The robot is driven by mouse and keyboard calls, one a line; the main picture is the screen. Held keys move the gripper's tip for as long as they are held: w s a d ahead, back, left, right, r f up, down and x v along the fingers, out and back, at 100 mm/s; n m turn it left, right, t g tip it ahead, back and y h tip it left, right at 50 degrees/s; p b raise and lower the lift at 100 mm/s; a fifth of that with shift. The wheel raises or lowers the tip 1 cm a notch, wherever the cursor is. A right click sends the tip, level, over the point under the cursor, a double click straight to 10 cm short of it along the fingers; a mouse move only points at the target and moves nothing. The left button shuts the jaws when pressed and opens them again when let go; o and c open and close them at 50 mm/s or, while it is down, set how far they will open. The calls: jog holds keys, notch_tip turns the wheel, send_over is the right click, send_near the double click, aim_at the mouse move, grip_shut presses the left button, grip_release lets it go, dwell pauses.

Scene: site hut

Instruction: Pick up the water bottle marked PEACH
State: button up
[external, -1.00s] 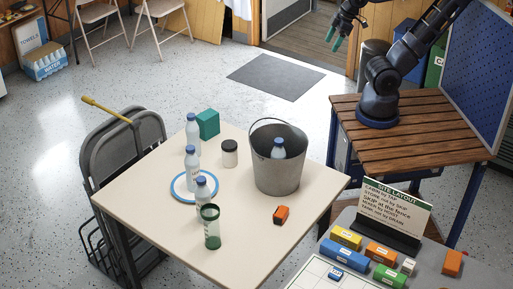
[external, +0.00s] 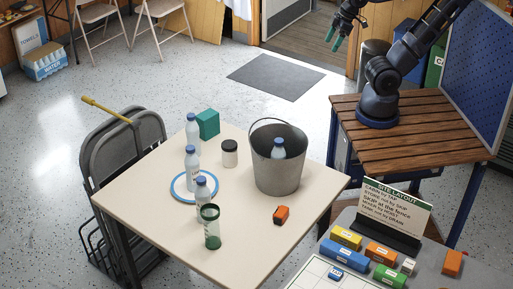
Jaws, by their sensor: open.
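Several white water bottles with blue caps are in view, and their labels are too small to read, so I cannot tell which is marked PEACH. One bottle (external: 192,130) stands at the far left of the cream table (external: 235,235). Another bottle (external: 192,172) stands at the blue ring (external: 178,193). A third bottle (external: 202,188) stands in front, partly hidden by a green tumbler (external: 211,228). A fourth bottle (external: 278,149) is inside the grey bucket (external: 276,178), its lower part hidden. My gripper (external: 335,40) is open and empty, high up, beyond and right of the table.
A teal box (external: 208,123), a dark-lidded jar (external: 230,153) and an orange block (external: 281,215) also stand on the table. Folded chairs (external: 125,150) are at its left. A second table holds coloured blocks and a SITE LAYOUT sign (external: 396,207).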

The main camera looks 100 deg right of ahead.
jog(key=shift+w, duration=0.15)
jog(key=shift+c, duration=0.2)
dwell(0.4)
jog(key=m+g+h, duration=0.2)
jog(key=m+h, duration=0.2)
jog(key=m, duration=0.7)
send_over(191, 115)
jog(key=s+a, duration=0.2)
jog(key=a, duration=0.1)
notch_tip(191, 115, down, 21)
jog(key=x, duration=0.5)
jog(key=shift+s+a, duration=0.1)
jog(key=shift+x, duration=2.85)
jog(key=shift+r, duration=0.15)
grip_shut()
